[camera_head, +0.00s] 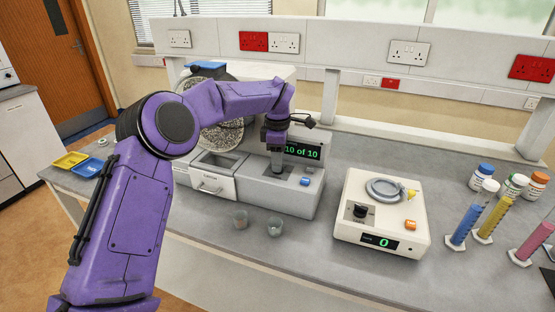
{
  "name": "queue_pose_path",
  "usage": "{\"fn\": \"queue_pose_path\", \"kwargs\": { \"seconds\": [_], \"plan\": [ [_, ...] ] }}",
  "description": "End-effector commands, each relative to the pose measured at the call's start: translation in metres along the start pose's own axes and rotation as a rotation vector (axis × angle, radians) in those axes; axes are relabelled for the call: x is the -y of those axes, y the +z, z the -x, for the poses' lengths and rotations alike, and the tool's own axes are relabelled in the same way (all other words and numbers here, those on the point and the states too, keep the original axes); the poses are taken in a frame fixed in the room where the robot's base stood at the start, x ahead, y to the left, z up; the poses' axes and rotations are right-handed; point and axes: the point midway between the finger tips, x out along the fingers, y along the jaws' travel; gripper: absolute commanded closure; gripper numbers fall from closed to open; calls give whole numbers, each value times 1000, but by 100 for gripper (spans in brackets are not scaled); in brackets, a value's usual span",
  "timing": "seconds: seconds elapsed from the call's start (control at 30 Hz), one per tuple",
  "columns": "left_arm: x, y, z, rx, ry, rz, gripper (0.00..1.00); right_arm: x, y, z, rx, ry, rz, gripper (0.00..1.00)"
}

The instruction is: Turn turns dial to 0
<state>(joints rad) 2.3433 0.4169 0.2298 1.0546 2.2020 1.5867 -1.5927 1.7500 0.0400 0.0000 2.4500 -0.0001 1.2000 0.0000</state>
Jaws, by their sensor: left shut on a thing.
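My left gripper (277,163) points down onto the top of the grey drum machine (257,188), just below its display (302,151), which reads "10 of 10" in green. It is shut on a small part there, apparently the turns dial, which the fingers hide almost fully. A blue button (306,182) sits to the right of the fingers. My right gripper does not show.
A cream device (384,222) with a black knob (360,211), a round dish and a display reading 0 stands to the right. Two small clear cups (275,228) stand in front of the machine. Cylinders and bottles (482,174) stand at far right.

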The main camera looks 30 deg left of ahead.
Motion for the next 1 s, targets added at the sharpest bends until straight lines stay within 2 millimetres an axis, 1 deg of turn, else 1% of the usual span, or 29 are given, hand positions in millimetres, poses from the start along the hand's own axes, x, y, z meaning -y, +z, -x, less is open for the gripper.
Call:
{"fn": "queue_pose_path", "kwargs": {
  "seconds": [0.03, 0.27, 1.0],
  "plan": [
    [1, 1, -3, 0, -7, 12, 94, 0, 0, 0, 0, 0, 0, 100],
    [2, 1, -3, 2, -8, 142, 94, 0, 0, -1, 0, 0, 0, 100],
    [2, 1, -5, -3, -9, 811, 94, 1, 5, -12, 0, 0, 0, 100]
  ]
}}
